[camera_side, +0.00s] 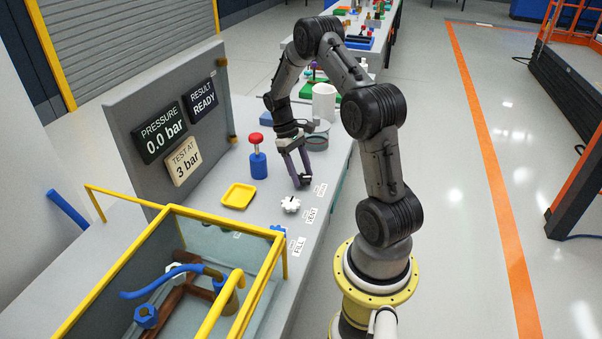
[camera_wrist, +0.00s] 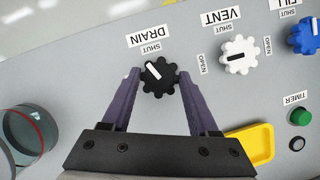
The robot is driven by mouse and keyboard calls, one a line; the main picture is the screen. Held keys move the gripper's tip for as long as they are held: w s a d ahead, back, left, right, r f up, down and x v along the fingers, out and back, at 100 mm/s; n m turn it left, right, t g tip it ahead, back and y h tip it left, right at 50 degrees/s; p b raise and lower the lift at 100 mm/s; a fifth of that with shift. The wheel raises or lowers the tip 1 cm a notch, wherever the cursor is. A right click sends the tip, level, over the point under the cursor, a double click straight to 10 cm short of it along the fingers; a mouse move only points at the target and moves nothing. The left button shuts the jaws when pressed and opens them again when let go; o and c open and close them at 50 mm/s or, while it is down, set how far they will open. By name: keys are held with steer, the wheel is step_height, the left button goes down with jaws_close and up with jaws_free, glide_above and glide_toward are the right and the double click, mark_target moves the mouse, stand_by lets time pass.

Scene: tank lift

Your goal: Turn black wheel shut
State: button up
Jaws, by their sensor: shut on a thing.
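The black wheel (camera_wrist: 160,77) sits on the grey panel beside the DRAIN label (camera_wrist: 148,34) in the wrist view. Its white mark points to the upper left, in the general direction of the SHUT label (camera_wrist: 150,47) just above the wheel. An OPEN label (camera_wrist: 202,65) is to its right. My gripper (camera_wrist: 160,80) is shut on the black wheel, one purple finger on each side.
A white VENT wheel (camera_wrist: 238,55) and a blue FILL wheel (camera_wrist: 304,37) stand to the right in the wrist view. A yellow tray (camera_side: 238,196), a blue bottle with red top (camera_side: 258,160) and a round glass vessel (camera_wrist: 28,137) are nearby. The board reads PRESSURE 0.0 bar (camera_side: 162,132).

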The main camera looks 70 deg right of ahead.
steer(key=m+t+y, duration=0.1)
steer(key=m, duration=0.3)
steer(key=shift+d+m, duration=0.15)
steer(key=shift+m, duration=0.15)
steer(key=shift+y, duration=0.3)
steer(key=o, duration=1.4)
steer(key=shift+s, duration=0.1)
steer(key=shift+c, duration=0.2)
steer(key=shift+r, duration=0.15)
steer(key=v, duration=1.3)
steer(key=shift+r, duration=0.3)
